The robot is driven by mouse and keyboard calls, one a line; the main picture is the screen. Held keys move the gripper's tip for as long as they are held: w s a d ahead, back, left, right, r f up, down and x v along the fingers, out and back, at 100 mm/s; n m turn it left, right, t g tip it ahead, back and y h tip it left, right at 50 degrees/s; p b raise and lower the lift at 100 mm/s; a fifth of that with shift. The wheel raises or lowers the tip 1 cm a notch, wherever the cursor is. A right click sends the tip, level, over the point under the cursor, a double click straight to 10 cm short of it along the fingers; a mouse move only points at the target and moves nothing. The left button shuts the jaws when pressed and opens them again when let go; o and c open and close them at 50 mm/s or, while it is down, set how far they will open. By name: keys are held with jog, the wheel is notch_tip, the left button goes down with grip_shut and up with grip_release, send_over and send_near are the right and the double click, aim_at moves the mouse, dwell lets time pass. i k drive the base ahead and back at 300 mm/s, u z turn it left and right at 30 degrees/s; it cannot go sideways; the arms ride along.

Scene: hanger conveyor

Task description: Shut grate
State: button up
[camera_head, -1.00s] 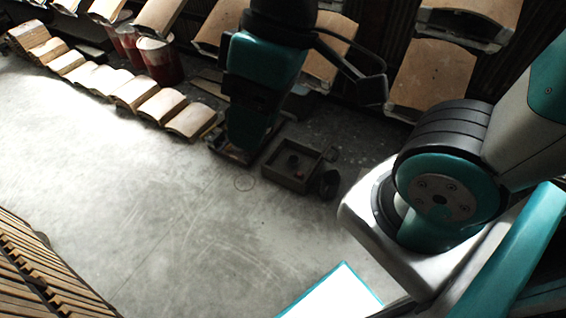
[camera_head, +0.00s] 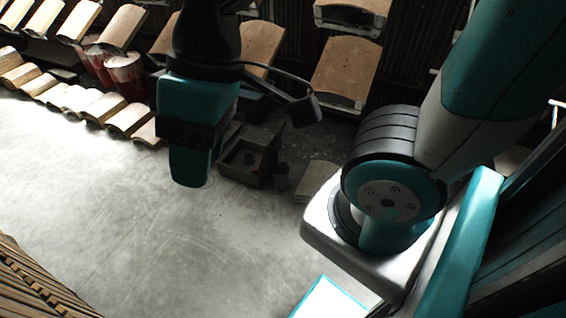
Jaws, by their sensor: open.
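My gripper (camera_head: 190,178) hangs at the end of my teal and black arm, left of centre, over the pale floor. It is open; its fingertips are hard to make out from this side, and I see nothing held. No grate can be named with certainty. A brown slatted panel (camera_head: 35,285) lies at the bottom left corner, cut off by the picture's edge, well apart from my gripper. I cannot tell whether this panel is the grate or whether it is open or shut.
A small dark open box (camera_head: 243,170) stands just right of my gripper, with a dark cup (camera_head: 282,177) beside it. Curved tiles (camera_head: 128,117) line the floor at left. Red buckets (camera_head: 126,76) stand behind them. Hanging tiles (camera_head: 347,70) fill the back. The middle floor is clear.

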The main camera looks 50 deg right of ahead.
aim_at(276, 150)
jog(key=k, duration=0.7)
jog(key=z, duration=0.7)
jog(key=i, duration=1.65)
jog(key=z, duration=0.05)
